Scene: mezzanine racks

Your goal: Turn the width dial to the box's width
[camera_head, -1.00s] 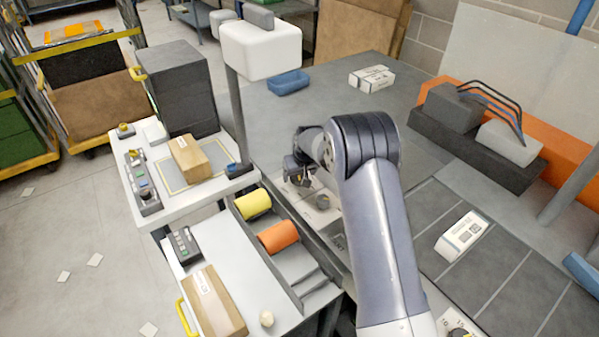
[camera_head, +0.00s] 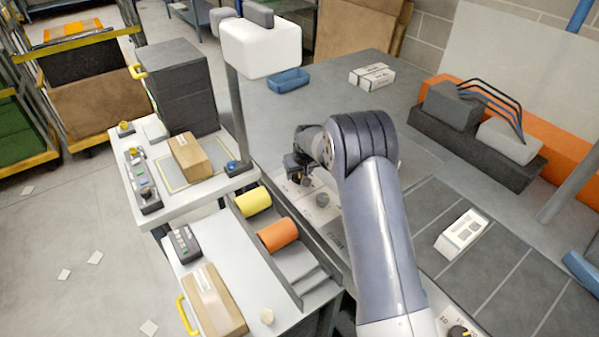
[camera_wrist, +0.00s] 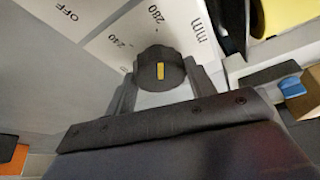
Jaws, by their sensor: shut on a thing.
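In the wrist view my gripper (camera_wrist: 162,85) has one finger on each side of a dark round dial (camera_wrist: 160,60) and is shut on it. A yellow mark on the dial stands nearly upright in the picture, roughly toward the printed 280. The pale scale plate (camera_wrist: 100,38) also shows 240, OFF and mm; other numbers are hidden. In the head view my gripper (camera_head: 300,168) points down over the panel at the bench's left edge. A brown cardboard box (camera_head: 188,158) lies on the marked white platform (camera_head: 205,190) at left.
Another brown box (camera_head: 215,300) is at lower left. A white screen on a post (camera_head: 260,48) rises behind. The far grey bench top is mostly clear.

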